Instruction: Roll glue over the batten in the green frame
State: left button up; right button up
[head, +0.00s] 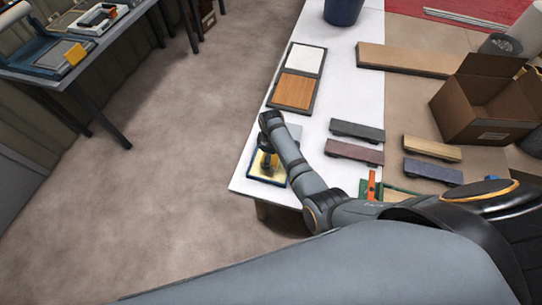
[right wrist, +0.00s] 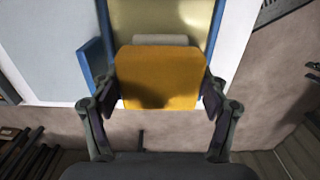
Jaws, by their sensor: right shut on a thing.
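My right gripper (head: 268,164) is over a blue-rimmed tray (head: 268,182) with a yellow bed, at the near left corner of the white table. In the right wrist view, my right gripper (right wrist: 160,97) is shut on an orange block-like handle (right wrist: 158,75). A pale roller (right wrist: 160,40) shows just beyond it, over the yellow bed; I cannot tell whether it touches. My left gripper is not in view.
Dark grey (head: 357,130), maroon (head: 354,152), tan (head: 431,148) and blue (head: 433,172) pieces lie near the frame. A cardboard box (head: 485,105) and long board (head: 415,59) are further right. Floor is clear left of the table.

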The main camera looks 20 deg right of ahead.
jog(key=shift+f+b, duration=0.35)
jog(key=shift+f, duration=0.15)
dwell(0.5)
jog(key=shift+s+f, duration=0.1)
dwell(1.4)
jog(key=shift+p, duration=0.35)
notch_tip(320, 180, up, 5)
jog(key=p, duration=0.5)
jog(key=shift+r+p, duration=0.9)
jog(key=shift+r, duration=0.2)
jog(key=shift+f, duration=0.1)
